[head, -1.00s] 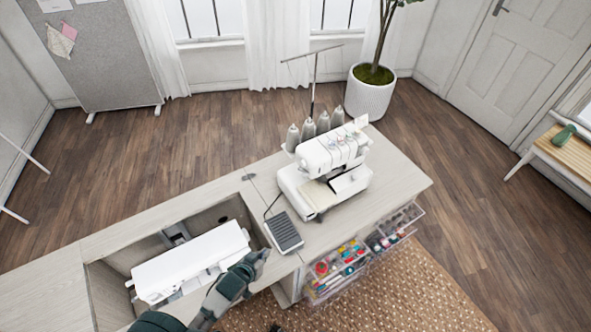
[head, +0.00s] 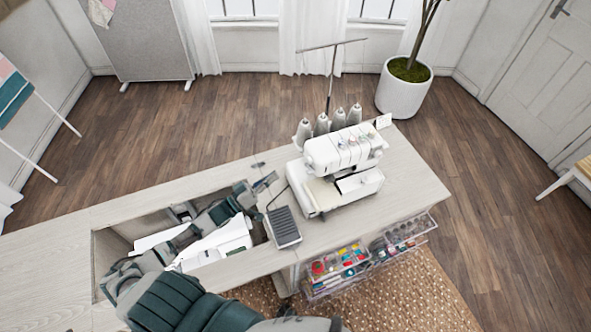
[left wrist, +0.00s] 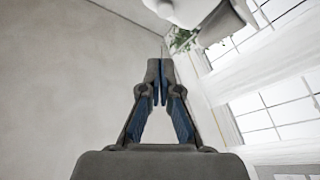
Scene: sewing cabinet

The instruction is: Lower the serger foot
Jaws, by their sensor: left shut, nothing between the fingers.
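The white serger (head: 322,194) stands on the right part of the cabinet top, with several grey thread cones (head: 322,124) behind it. Its presser foot is too small to make out, so I cannot tell whether it is up or down. My left gripper (head: 268,181) is just left of the serger, apart from it, above the cabinet top near the opening. In the left wrist view its two fingers (left wrist: 160,80) are together with nothing between them. A white and grey shape at the top of that view is cut off and unclear. My right gripper is not in view.
A white sewing machine (head: 232,236) lies in the cabinet opening under my left arm. A dark foot pedal (head: 284,226) is on the top between opening and serger. Open clear drawers (head: 340,268) stick out at the front.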

